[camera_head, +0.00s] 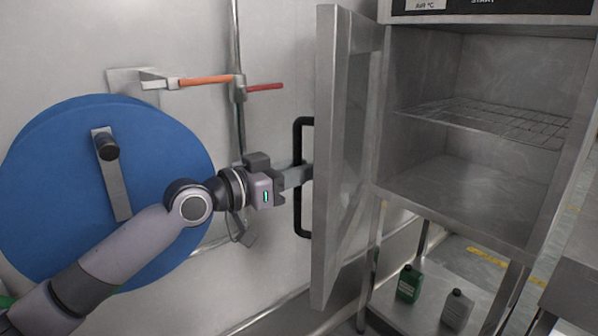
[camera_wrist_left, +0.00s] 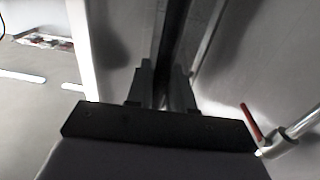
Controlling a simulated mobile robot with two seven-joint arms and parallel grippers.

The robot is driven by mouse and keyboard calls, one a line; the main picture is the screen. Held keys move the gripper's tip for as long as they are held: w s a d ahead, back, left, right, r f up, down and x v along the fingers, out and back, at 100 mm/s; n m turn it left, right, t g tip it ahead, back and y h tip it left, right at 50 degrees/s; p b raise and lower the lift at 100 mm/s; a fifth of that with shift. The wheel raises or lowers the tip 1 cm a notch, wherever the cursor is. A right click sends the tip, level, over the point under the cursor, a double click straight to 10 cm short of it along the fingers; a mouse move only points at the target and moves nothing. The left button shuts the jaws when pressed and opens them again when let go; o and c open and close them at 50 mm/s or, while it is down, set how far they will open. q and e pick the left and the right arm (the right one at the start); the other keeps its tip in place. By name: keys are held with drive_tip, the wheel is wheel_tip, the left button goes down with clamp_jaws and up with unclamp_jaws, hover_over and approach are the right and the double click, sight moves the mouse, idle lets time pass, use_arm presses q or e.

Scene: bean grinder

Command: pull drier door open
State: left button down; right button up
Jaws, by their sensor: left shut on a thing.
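The drier door (camera_head: 347,150) stands swung wide open to the left of the drier (camera_head: 480,120), showing its inside. A black bar handle (camera_head: 298,215) is on the door's outer face. My left gripper (camera_head: 300,177) is at the handle's middle, shut on it. In the left wrist view, the left gripper's fingers (camera_wrist_left: 161,92) sit on either side of a dark vertical bar. The fingertips are partly hidden in the head view. My right gripper is not in view.
A wire rack (camera_head: 490,120) lies inside the drier. Green (camera_head: 408,284) and grey (camera_head: 457,309) bottles stand on the shelf below. A big blue disc (camera_head: 60,190) and a pipe with an orange-red lever (camera_head: 207,80) are on the wall at left.

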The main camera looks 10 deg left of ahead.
use_arm(q)
drive_tip(key=shift+w+a, duration=0.1)
drive_tip(key=shift+a, duration=0.15)
idle(0.3)
drive_tip(key=c, duration=1.1)
unclamp_jaws()
drive_tip(key=shift+b+v, duration=0.4)
drive_tip(key=shift+v, duration=3.2)
